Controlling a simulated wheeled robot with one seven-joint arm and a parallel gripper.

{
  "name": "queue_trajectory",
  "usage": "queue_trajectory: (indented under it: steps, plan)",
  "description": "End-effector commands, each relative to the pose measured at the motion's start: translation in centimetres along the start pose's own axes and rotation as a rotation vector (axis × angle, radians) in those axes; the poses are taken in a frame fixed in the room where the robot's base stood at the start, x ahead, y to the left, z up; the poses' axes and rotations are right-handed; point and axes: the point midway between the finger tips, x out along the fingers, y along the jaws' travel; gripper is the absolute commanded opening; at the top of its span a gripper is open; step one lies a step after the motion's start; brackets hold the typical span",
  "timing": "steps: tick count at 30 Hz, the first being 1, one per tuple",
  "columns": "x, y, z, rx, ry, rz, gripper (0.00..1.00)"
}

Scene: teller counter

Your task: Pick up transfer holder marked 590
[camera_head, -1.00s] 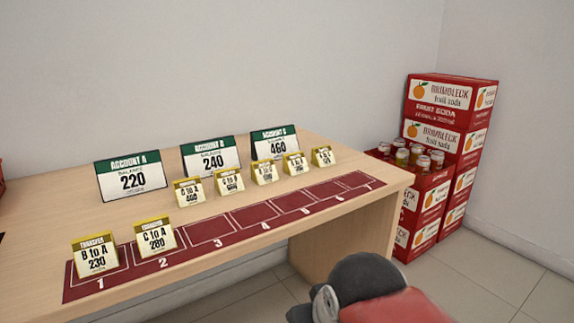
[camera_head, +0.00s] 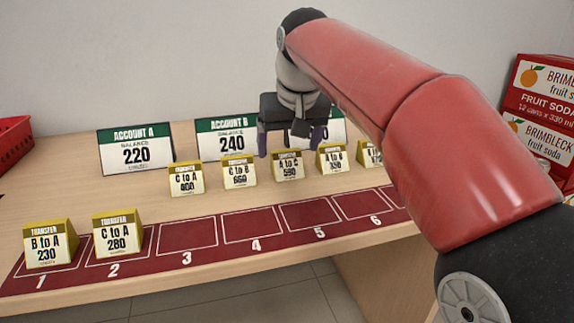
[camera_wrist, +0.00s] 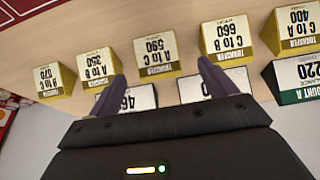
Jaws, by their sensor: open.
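The transfer holder marked 590 (camera_head: 287,165), a small yellow stand with a white card reading "A to C", stands in the middle of the row behind the red mat. It also shows upside down in the wrist view (camera_wrist: 157,58). My gripper (camera_head: 290,145) is open and empty, above and a little behind this holder. In the wrist view its two fingers (camera_wrist: 160,65) point toward the holder, one on each side, with the holder's card beyond the tips. I cannot tell how high the fingertips are above the table.
Neighbouring holders marked 660 (camera_head: 239,172) and 350 (camera_head: 332,159) stand close on either side. Account boards, including Account B (camera_head: 228,140), stand behind. Holders 230 (camera_head: 50,243) and 280 (camera_head: 118,235) occupy mat slots 1 and 2. Slots 3 to 6 look clear. Soda boxes (camera_head: 540,90) stand right.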

Motion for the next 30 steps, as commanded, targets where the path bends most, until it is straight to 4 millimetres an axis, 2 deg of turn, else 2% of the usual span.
queue_trajectory:
  steps: [5, 12, 20, 30]
  plan:
    - [1.7, 0.1, -0.3, 0.001, -0.001, 0.000, 0.84]
    - [5.2, 0.3, -0.6, 0.002, 0.000, 0.001, 0.84]
    - [5.5, 0.3, -0.7, 0.002, 0.003, 0.001, 0.84]
    - [5.5, 0.3, -0.7, 0.002, 0.003, 0.001, 0.39]
